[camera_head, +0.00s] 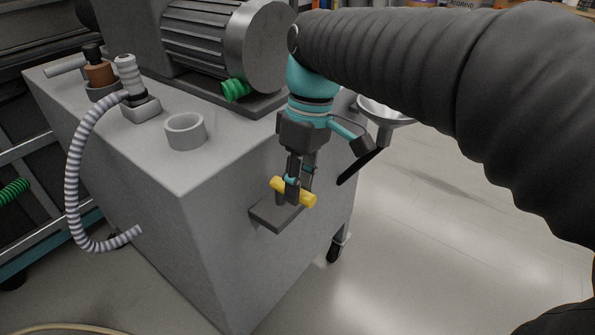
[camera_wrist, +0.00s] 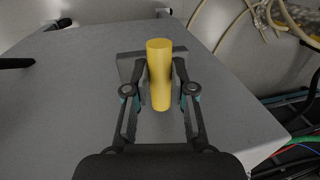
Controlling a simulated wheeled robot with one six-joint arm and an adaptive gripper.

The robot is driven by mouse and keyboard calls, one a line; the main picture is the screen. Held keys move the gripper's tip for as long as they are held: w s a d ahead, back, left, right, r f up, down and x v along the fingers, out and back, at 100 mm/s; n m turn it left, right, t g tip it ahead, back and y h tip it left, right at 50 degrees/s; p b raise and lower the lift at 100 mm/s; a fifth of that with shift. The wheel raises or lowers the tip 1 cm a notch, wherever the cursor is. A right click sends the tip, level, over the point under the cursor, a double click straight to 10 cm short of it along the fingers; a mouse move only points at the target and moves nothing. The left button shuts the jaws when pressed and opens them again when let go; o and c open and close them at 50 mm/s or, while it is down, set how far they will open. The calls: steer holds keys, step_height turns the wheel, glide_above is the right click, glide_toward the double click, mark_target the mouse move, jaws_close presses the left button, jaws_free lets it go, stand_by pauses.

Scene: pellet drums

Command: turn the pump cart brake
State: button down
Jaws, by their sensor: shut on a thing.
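The pump cart (camera_head: 215,240) is a grey box-shaped body with a pump on top. Its brake is a yellow bar handle (camera_head: 309,199) at a dark grey plate (camera_head: 268,217) on the cart's side. My gripper (camera_head: 291,190) points down at the plate and is shut on the yellow handle. In the wrist view my gripper (camera_wrist: 160,92) has one finger on each side of the yellow handle (camera_wrist: 159,62), which stands lengthwise in the picture. The dark plate (camera_wrist: 128,62) shows behind it. The handle's mount is hidden by the fingers.
On the cart top are a grey ring (camera_head: 186,131), a hose fitting (camera_head: 130,80) with a striped hose (camera_head: 73,170) hanging down the left side, and a motor (camera_head: 205,35). Open floor (camera_head: 450,260) lies to the right.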

steer(key=c, duration=1.2)
jaws_free()
steer(key=shift+a, duration=0.1)
steer(key=shift+c, duration=0.2)
steer(key=shift+r, duration=0.1)
step_height(320, 180, up, 12)
steer(key=w+d, duration=0.1)
steer(key=w, duration=0.1)
steer(key=shift+d, duration=0.15)
steer(key=s+d+f+m+t, duration=0.3)
steer(key=s+d+f+m, duration=0.2)
steer(key=d+f, duration=0.3)
steer(key=s+d+f+m+t+h, duration=0.1)
steer(key=s+d+f+m+t, duration=0.3)
steer(key=d+f, duration=0.5)
steer(key=s+f+m, duration=0.1)
steer(key=m, duration=0.1)
steer(key=shift+d+f+m, duration=0.25)
steer(key=shift+m, duration=0.05)
